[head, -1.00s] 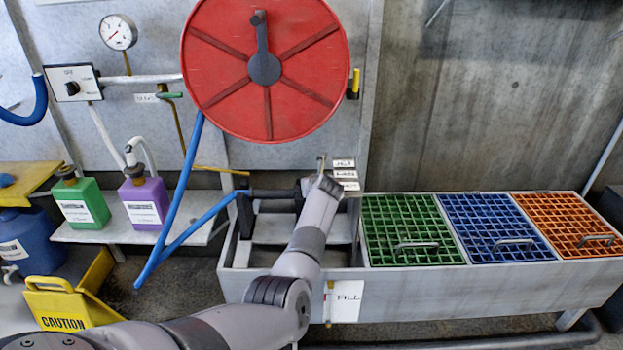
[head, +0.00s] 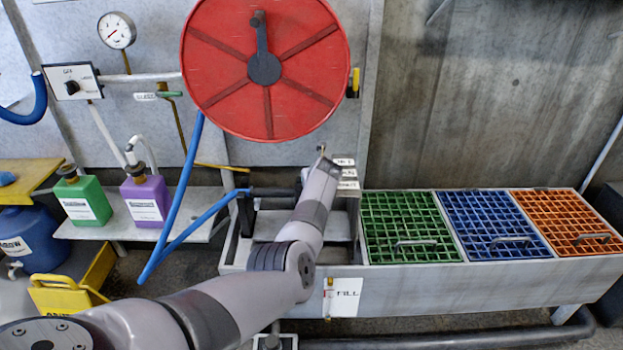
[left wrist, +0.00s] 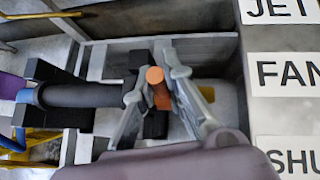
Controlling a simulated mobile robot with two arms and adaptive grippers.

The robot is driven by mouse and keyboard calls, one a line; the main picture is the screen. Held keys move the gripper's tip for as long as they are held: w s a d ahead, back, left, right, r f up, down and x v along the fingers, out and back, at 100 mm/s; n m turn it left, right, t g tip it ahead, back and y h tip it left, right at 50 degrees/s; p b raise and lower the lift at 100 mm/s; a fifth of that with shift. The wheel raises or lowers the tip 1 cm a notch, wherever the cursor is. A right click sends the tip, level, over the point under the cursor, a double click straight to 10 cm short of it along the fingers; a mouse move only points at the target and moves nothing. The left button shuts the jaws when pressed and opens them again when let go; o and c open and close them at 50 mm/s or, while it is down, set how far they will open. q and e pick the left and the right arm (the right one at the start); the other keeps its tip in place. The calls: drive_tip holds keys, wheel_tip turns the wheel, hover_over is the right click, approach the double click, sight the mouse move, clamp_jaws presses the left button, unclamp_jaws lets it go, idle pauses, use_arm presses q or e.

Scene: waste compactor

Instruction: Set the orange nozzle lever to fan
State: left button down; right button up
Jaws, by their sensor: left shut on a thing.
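The orange nozzle lever (left wrist: 157,88) stands between the two fingers of my left gripper (left wrist: 160,86) in the left wrist view, and the gripper is shut on it. The lever lies about level with the FAN label (left wrist: 284,74). The JET label (left wrist: 281,12) is above it and the SHUT label (left wrist: 288,157), partly cut off, is below. The dark nozzle (left wrist: 85,95) lies to the left of the lever. In the head view my left arm covers the lever and the fingertips. My right gripper is in neither view.
A red hose reel (head: 225,85) hangs above the trough (head: 430,285). A blue hose (head: 175,210) runs down to the nozzle. Green (head: 380,245), blue (head: 480,240) and orange (head: 580,235) grates lie to the right. Purple (head: 150,205) and green (head: 88,210) bottles stand at left.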

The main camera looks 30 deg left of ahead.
use_arm(q)
drive_tip(key=c, duration=1.6)
unclamp_jaws()
drive_tip(key=shift+c, duration=0.2)
drive_tip(key=shift+s+d+r, duration=0.3)
drive_tip(key=shift+d+r, duration=0.15)
drive_tip(key=v, duration=1)
drive_tip(key=shift+s+r, duration=0.2)
drive_tip(key=shift+s, duration=0.1)
